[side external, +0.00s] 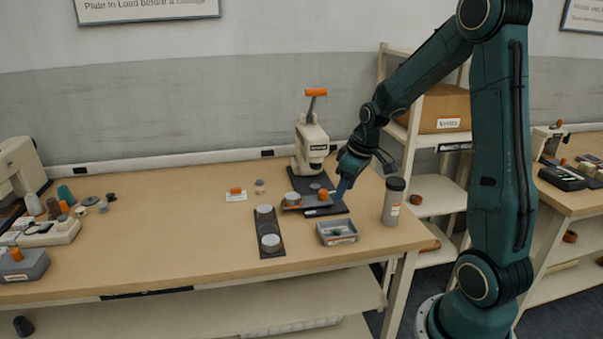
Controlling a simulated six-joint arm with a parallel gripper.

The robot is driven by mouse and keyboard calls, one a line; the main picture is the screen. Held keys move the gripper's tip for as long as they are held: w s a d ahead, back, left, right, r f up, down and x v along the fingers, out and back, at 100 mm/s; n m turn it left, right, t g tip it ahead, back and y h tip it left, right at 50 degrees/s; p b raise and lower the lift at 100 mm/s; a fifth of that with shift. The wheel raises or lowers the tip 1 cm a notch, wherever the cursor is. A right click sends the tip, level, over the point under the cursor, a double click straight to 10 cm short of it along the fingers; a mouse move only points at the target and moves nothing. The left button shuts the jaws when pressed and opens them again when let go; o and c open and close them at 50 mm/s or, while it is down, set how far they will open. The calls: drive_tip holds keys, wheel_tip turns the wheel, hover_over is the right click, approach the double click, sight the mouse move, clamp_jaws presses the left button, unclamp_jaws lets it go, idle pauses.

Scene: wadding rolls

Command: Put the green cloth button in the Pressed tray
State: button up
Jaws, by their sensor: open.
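A small grey open tray (323,234) stands near the front right of the table, with a label on its front too small to read. A small dark green round thing (336,231), which looks like the green cloth button, lies inside it. My gripper (343,189) is open, with a blue fingertip pointing down. It is above and behind the tray, apart from it, close to the press's dark plate. I see nothing between its fingers, though the far finger is mostly hidden.
A cream press (311,142) with an orange handle stands behind. A dark plate with round silver dies (270,241) lies left of the tray. A grey cylinder (393,201) stands at right, near my gripper. The table's left middle is clear.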

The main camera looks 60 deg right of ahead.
drive_tip(key=s+a+r+t, duration=0.1)
drive_tip(key=s+a+r, duration=0.2)
drive_tip(key=a+r, duration=0.3)
drive_tip(key=s+a+r, duration=0.3)
drive_tip(key=a+r, duration=0.1)
drive_tip(key=a, duration=0.3)
drive_tip(key=s+a+r+t, duration=0.1)
drive_tip(key=s+a+r, duration=0.2)
drive_tip(key=s+a, duration=0.4)
drive_tip(key=s, duration=0.3)
drive_tip(key=shift+r, duration=0.2)
